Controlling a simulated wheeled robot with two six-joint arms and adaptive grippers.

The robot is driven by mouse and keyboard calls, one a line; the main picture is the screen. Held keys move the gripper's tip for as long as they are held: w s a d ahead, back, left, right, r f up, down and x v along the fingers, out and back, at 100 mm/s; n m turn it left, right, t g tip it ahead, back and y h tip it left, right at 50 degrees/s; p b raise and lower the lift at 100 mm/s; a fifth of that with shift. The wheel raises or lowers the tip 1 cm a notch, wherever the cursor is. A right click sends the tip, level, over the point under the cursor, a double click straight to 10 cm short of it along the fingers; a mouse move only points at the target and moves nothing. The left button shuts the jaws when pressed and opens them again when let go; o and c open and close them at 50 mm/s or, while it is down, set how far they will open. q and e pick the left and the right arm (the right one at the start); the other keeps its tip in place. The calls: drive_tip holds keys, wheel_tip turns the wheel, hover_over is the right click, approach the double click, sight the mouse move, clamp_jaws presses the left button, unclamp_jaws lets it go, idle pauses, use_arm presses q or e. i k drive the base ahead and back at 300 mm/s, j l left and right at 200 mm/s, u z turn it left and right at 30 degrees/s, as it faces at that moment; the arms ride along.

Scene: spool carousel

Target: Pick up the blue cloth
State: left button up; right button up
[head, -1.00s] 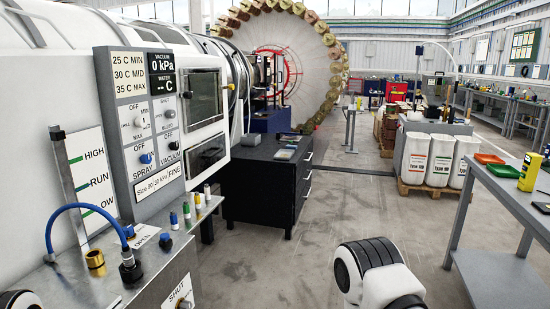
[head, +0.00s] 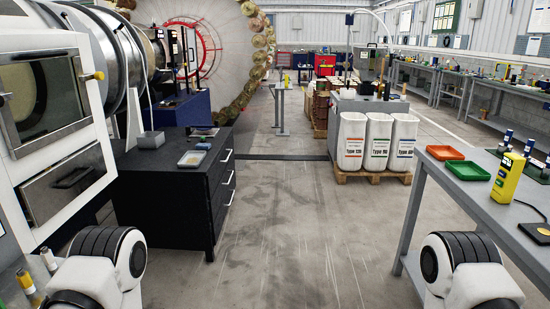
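I cannot make out a blue cloth anywhere in the head view. Neither gripper shows; only rounded white and black links of my own arms are in the bottom left and bottom right. A black drawer cabinet (head: 172,200) stands left of centre, with a shallow tray (head: 191,159), a grey box (head: 151,141) and a dark flat item on top. A grey workbench (head: 440,190) is on the right. On it are an orange tray (head: 445,152), a green tray (head: 468,171) and a yellow handheld device (head: 507,178).
A white machine with windowed doors (head: 45,95) fills the left side. A large spool carousel (head: 215,45) stands behind the cabinet. White bins (head: 378,142) stand on a wooden pallet (head: 372,178) ahead. The concrete floor (head: 290,235) between cabinet and workbench is clear.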

sight(199, 146)
drive_tip(key=i, duration=1.4)
drive_tip(key=i+l+u, duration=0.1)
drive_tip(key=i, duration=1.3)
